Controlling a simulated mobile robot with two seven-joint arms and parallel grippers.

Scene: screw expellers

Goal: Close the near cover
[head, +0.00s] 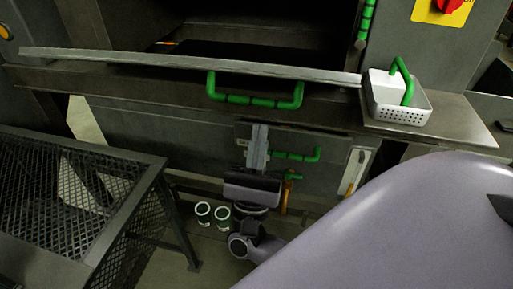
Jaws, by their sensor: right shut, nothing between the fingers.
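The near cover (180,60) shows nearly edge-on as a long light-grey panel across the top of the head view. A green bar handle (255,101) sits on its front side, and a dark opening lies behind the panel. My right gripper (258,130) is below this handle, with its fingers pointing up and together. It holds nothing. A gap shows between the fingertips and the handle. My left gripper is out of view.
A lower green handle (298,156) is beside my right gripper. A black mesh-sided table (130,160) fills the lower left. Two small cans (212,214) stand on the floor.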

